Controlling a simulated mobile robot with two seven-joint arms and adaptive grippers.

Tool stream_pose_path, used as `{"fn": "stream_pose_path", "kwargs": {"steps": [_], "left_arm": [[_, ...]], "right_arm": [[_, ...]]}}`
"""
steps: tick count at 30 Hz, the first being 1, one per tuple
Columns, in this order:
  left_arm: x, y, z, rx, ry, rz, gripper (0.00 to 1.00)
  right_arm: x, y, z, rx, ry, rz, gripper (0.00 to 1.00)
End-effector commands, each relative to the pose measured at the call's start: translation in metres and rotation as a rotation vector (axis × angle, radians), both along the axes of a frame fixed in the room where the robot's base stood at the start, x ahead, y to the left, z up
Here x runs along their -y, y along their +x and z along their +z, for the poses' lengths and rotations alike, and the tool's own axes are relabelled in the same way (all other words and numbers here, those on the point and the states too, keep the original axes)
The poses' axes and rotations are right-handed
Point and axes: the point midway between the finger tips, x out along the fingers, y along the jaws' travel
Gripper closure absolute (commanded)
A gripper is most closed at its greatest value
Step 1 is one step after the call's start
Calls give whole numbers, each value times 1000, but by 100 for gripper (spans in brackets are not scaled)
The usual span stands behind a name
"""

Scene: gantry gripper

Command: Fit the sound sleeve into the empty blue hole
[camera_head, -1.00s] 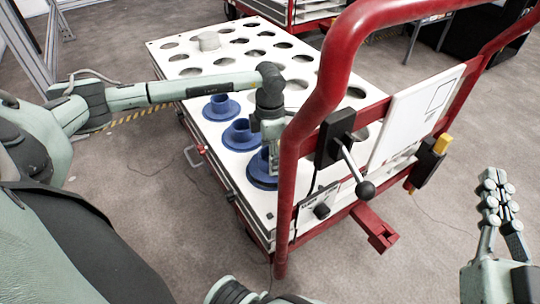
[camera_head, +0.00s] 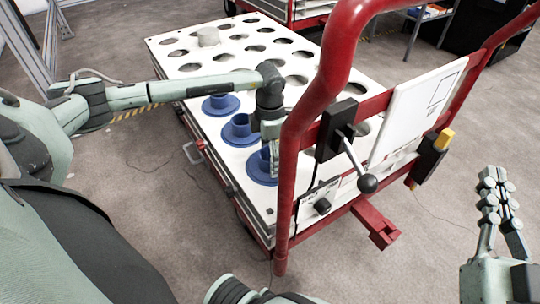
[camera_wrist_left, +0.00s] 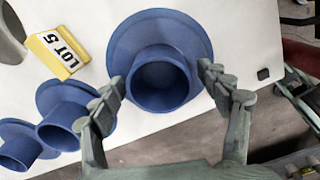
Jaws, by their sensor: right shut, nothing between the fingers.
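Three blue flanged sleeves stand in a row on the white perforated top (camera_head: 180,53): a far one (camera_head: 221,104), a middle one (camera_head: 240,131) and a near one (camera_head: 260,168). My left gripper (camera_head: 270,160) points down at the near sleeve, partly hidden by the red rail. In the left wrist view my left gripper (camera_wrist_left: 160,78) is open, with one finger on each side of the near sleeve's tube (camera_wrist_left: 160,85); contact cannot be told. Which sleeve is sound, and which blue hole is empty, cannot be told. My right gripper (camera_head: 496,180) is shut and empty, off to the right.
A red rail frame (camera_head: 318,95) with a black-knobbed lever (camera_head: 367,183) stands before the top. A yellow "LOT 5" tag (camera_wrist_left: 57,52) is near the sleeves. Floor lies open at left.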

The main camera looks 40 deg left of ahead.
Motion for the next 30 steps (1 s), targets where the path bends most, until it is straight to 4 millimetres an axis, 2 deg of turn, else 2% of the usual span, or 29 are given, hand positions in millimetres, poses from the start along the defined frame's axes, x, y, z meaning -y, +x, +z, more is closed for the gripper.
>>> {"fn": "stream_pose_path", "kwargs": {"steps": [8,11,14,24,30], "left_arm": [[0,0,0,-1,1,0,22],[0,0,7,1,1,0,22],[0,1,22,4,0,0,22],[0,1,93,3,1,-1,22],[0,0,116,1,0,0,22]], "right_arm": [[0,0,0,0,0,0,100],[0,0,0,0,0,0,100],[0,0,0,0,0,0,100],[0,0,0,0,0,0,100],[0,0,0,0,0,0,100]]}}
